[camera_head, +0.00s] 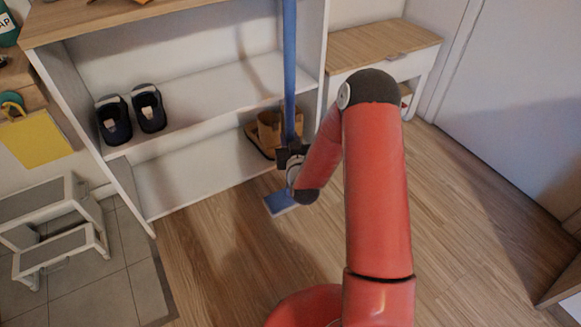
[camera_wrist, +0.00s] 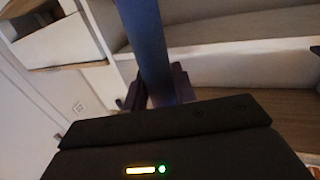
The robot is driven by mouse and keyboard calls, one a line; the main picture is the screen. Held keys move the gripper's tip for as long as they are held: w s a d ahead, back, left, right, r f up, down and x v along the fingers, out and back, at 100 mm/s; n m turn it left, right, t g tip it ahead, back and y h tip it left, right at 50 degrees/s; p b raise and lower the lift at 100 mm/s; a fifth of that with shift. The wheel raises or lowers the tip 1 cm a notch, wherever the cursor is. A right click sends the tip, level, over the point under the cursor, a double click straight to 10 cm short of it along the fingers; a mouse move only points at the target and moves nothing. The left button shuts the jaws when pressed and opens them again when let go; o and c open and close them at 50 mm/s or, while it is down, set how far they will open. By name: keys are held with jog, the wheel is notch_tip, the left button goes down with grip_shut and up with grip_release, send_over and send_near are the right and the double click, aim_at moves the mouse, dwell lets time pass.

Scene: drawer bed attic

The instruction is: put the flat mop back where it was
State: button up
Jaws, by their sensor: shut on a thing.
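The flat mop has a long blue handle (camera_head: 290,60) and a flat blue head (camera_head: 281,203). In the head view the handle stands close to upright in front of the white shelf unit, and the head is low, at or near the wood floor; I cannot tell whether it touches. My gripper (camera_head: 291,156) is shut on the handle's lower part, a little above the head. In the wrist view the blue handle (camera_wrist: 150,45) rises between the dark fingers of my gripper (camera_wrist: 158,88). The top of the handle is out of view.
The white shelf unit (camera_head: 215,92) holds dark shoes (camera_head: 132,112) and brown shoes (camera_head: 268,132). A white bench with a wooden top (camera_head: 380,45) stands right of it. A grey step stool (camera_head: 55,225) is at the left. The wood floor at right (camera_head: 470,220) is clear.

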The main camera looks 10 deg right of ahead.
notch_tip(320, 180, down, 10)
jog(key=shift+b, duration=0.35)
jog(key=shift+f, duration=0.1)
jog(key=shift+f, duration=0.15)
jog(key=o, duration=0.8)
